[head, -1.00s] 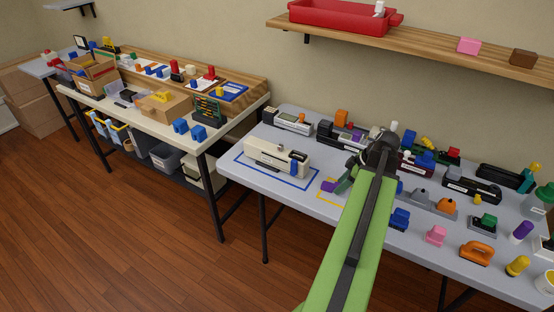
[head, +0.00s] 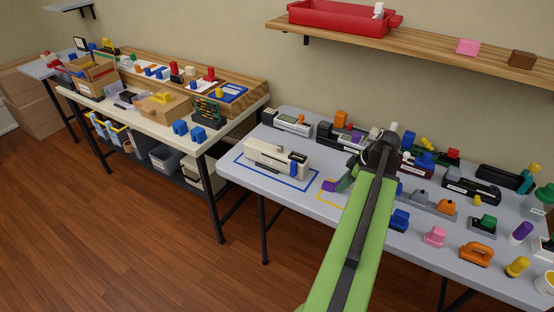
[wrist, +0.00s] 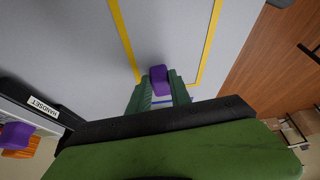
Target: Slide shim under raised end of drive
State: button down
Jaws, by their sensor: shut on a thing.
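My gripper (wrist: 160,92) is shut on a small purple block, which I take to be the shim (wrist: 158,76), held at its fingertips. In the head view the shim (head: 330,186) shows just left of the green fingers, over or near the yellow outline. The cream device, which I take to be the drive (head: 270,156), lies inside a blue outline to the left of my gripper. A blue piece (head: 299,165) is at its right end. A gap separates the shim from the drive. I cannot tell which end is raised.
Yellow tape (wrist: 124,40) marks a clear patch of grey table. A device labelled HANDSET (wrist: 45,107) lies close by in the wrist view. Several handhelds and coloured blocks crowd the table's right side. A red tray (head: 340,18) sits on the shelf above.

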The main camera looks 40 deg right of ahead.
aim_at(326, 183)
jog(key=shift+w+a, duration=0.2)
jog(key=shift+w, duration=0.35)
jog(key=shift+w+a, duration=0.1)
jog(key=shift+w, duration=0.15)
jog(key=shift+w+a, duration=0.25)
jog(key=shift+w, duration=0.5)
jog(key=shift+w+a, duration=0.2)
jog(key=shift+w, duration=0.5)
jog(key=shift+w, duration=0.3)
jog(key=shift+w+a, duration=0.25)
jog(key=shift+w, duration=0.55)
jog(key=shift+w+a, duration=0.3)
jog(key=shift+w, duration=0.45)
jog(key=shift+w+a, duration=0.25)
jog(key=shift+w, duration=0.55)
jog(key=c, duration=1.1)
grip_release()
